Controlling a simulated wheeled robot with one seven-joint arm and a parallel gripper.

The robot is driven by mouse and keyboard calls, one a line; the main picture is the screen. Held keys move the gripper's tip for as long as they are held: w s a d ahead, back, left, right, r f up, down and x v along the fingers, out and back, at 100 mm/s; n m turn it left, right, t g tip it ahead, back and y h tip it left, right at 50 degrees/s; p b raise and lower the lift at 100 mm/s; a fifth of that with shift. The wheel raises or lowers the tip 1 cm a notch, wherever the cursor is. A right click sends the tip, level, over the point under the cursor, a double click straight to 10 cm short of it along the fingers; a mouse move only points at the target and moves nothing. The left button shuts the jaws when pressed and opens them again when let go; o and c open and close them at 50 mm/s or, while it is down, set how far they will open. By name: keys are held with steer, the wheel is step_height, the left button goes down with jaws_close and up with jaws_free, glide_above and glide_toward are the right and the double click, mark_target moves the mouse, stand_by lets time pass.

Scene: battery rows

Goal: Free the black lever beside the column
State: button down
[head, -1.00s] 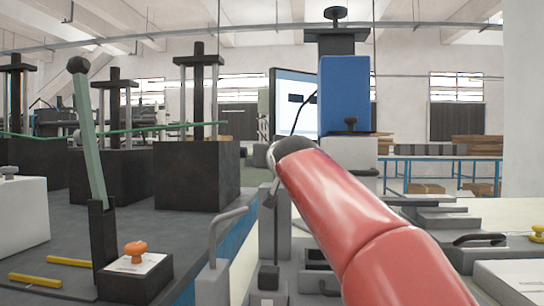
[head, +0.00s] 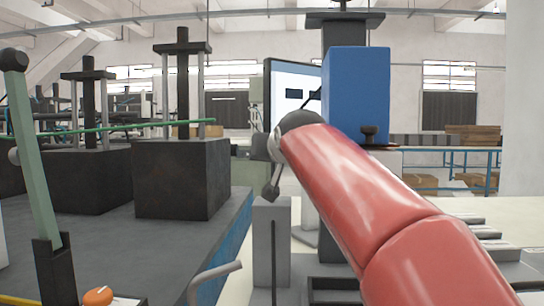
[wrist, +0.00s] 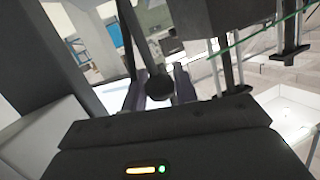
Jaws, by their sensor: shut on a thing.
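In the wrist view, a black lever (wrist: 159,87) with a round knob and a thin rod stands between the two dark fingers of my gripper (wrist: 157,76). The knob is close to my palm and the rod runs away up and left. My gripper is shut on it; the exact contact is hard to see. In the head view my red arm reaches in from the lower right. Its dark wrist end hides most of the gripper, and a small dark part hangs below it. A dark column (head: 344,34) rises behind a blue box; I cannot tell whether it is the task's column.
The blue box (head: 357,90) stands just right of my wrist. A grey post (head: 272,240) is below it. A green lever (head: 33,150) with a black knob stands at far left. An orange knob (head: 98,297) and a grey bent handle (head: 213,277) are low in front. Dark presses (head: 182,177) stand left.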

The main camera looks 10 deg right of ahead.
steer(key=shift+w+d+f, duration=0.2)
steer(key=shift+w+f, duration=0.05)
steer(key=shift+w, duration=0.3)
steer(key=shift+w+d+f, duration=0.2)
steer(key=shift+w+f, duration=0.05)
steer(key=shift+w, duration=0.25)
steer(key=shift+f, duration=0.15)
steer(key=shift+w+d+f, duration=0.1)
steer(key=shift+d+f, duration=0.05)
steer(key=shift+f, duration=0.1)
steer(key=c, duration=1.1)
jaws_free()
steer(key=shift+d, duration=0.1)
steer(key=shift+s+a+r, duration=0.2)
steer(key=shift+s+r, duration=0.05)
steer(key=shift+r, duration=0.1)
steer(key=v, duration=0.7)
steer(key=shift+s+d+b, duration=0.1)
steer(key=shift+s+b, duration=0.1)
steer(key=shift+b, duration=0.15)
steer(key=shift+c, duration=0.4)
